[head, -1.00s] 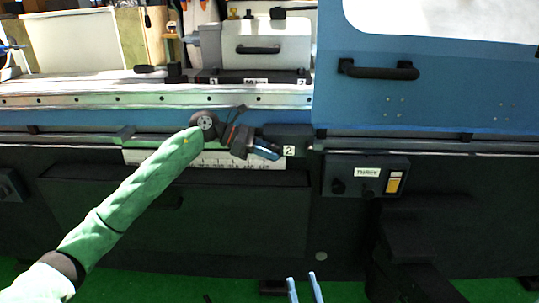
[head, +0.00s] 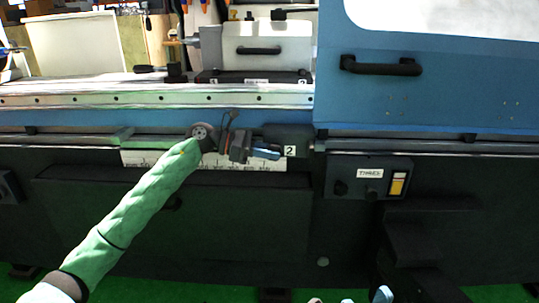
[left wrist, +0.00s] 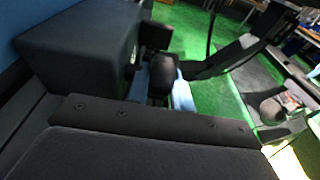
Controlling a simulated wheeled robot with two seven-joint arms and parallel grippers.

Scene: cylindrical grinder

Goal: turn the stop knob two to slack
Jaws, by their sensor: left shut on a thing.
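The stop block marked 2 (head: 287,133) sits on the rail at the front of the grinder, with its label just below it. My left gripper (head: 268,153) reaches it from the left, with its bluish fingers just under the block. In the left wrist view, the block (left wrist: 80,60) is at the left and the dark stop knob two (left wrist: 162,76) stands out from it. The left gripper (left wrist: 163,88) is shut on this knob, with light blue fingers on both sides. In the head view the gripper hides the knob. My right gripper's fingertips (head: 365,297) show apart at the bottom edge.
A switch box (head: 368,178) with knobs and a yellow switch is right of the stop. A blue cover with a black handle (head: 381,66) is above it. The ruler strip (head: 150,158) runs behind my left arm. Dark machine front lies below.

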